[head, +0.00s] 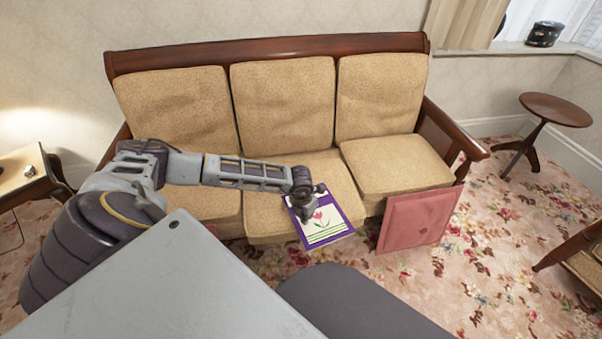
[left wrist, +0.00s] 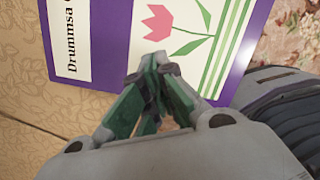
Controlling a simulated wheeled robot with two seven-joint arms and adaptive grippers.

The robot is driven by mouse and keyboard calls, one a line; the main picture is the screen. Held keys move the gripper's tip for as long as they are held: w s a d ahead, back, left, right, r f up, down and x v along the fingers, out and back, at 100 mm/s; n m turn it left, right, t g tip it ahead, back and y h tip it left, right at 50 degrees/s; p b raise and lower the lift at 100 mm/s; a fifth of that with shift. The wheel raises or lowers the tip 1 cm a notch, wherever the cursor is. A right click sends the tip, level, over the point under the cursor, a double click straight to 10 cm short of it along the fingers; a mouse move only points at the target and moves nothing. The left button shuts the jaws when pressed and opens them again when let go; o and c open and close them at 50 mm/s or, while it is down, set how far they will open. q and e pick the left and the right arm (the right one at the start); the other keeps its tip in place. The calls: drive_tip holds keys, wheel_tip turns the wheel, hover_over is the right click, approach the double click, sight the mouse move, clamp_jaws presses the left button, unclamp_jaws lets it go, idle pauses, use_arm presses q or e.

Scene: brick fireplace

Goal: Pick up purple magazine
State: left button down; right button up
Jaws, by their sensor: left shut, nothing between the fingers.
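The purple magazine (head: 328,226) lies on the middle seat cushion of the sofa, near its front edge. It has a white panel with a pink tulip and green stripes. My left gripper (head: 310,212) is over the magazine's left part in the head view and hides some of it. In the left wrist view the magazine (left wrist: 118,55) fills the upper middle, with its printed title at the left. There the left gripper's fingertips (left wrist: 152,68) are together over the cover, with nothing between them. Whether they touch the cover I cannot tell. My right gripper is not in view.
The tan sofa (head: 395,165) has a wooden frame. A pink-red square cushion (head: 418,218) leans against its front, right of the magazine. A small round table (head: 555,110) stands at the right, a side table (head: 30,175) at the left. Patterned carpet lies in front.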

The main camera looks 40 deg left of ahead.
sight(302, 227)
use_arm(q)
drive_tip(key=shift+s, duration=1.65)
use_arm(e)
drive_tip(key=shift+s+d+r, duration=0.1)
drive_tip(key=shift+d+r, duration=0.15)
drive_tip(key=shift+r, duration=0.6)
